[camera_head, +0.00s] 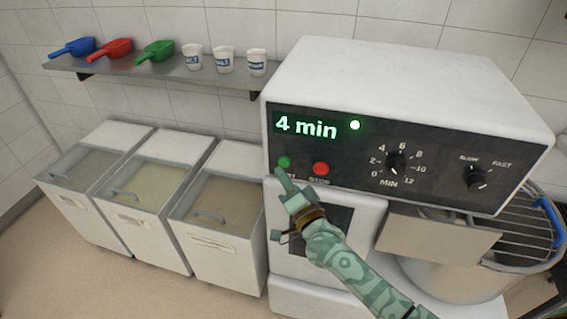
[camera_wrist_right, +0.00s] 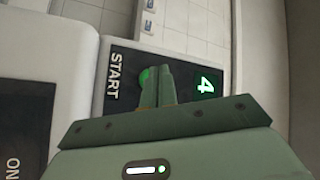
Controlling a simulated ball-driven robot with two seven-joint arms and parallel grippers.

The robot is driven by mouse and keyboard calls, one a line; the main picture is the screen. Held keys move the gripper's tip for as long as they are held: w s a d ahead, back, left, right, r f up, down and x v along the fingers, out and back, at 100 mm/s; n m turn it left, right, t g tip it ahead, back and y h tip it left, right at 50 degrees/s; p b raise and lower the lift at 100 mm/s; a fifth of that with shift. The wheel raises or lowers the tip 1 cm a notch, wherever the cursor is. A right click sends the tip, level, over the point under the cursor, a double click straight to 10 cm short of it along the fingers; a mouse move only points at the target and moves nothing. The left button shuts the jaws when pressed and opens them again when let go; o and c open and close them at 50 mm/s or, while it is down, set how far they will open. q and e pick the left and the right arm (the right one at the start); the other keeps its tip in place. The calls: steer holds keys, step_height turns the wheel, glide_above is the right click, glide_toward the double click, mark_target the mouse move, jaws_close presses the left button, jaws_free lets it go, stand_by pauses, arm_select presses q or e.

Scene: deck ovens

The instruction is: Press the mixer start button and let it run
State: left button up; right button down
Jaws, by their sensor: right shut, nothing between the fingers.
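The white mixer (camera_head: 400,85) stands at the right with a dark control panel (camera_head: 440,150). In the right wrist view the fingertips (camera_wrist_right: 157,72) overlap the green button (camera_wrist_right: 146,76) beside the word START; contact cannot be told. My left gripper is not in view.
A timer knob (camera_head: 396,163) and a speed knob (camera_head: 475,178) sit right of the buttons. The mixer bowl (camera_head: 455,282) with a wire guard (camera_head: 520,228) is below. Several lidded bins (camera_head: 225,250) stand left, under a shelf (camera_head: 130,68) with scoops and cups.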

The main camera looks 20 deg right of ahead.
steer(key=s+a, duration=0.1)
steer(key=s+p, duration=0.1)
steer(key=s+a+p, duration=0.1)
steer(key=s, duration=0.1)
steer(key=shift+a, duration=0.35)
stand_by(0.5)
steer(key=s+d+f+n+g+b, duration=0.1)
steer(key=s+d+f+n+g, duration=0.2)
steer(key=f, duration=0.8)
steer(key=s+f+n+g+h, duration=0.1)
steer(key=s+f+n+g, duration=0.4)
steer(key=f, duration=0.6)
steer(key=s+d+f+n+g+b, duration=0.1)
steer(key=s+d+f+n+g, duration=0.3)
steer(key=f, duration=0.7)
steer(key=s+d+f+g+h+b, duration=0.1)
steer(key=s+f, duration=0.4)
steer(key=s, duration=0.7)
steer(key=s+d+f+n+g+b, duration=0.1)
steer(key=s+f+g, duration=0.3)
steer(key=s, duration=0.8)
steer(key=s+d+f+g+h, duration=0.1)
steer(key=s+f+g, duration=0.1)
steer(key=s+f, duration=0.6)
steer(key=s, duration=0.4)
steer(key=shift+s+d+h+b, duration=0.2)
steer(key=shift+h+b, duration=0.1)
steer(key=shift+b, duration=0.1)
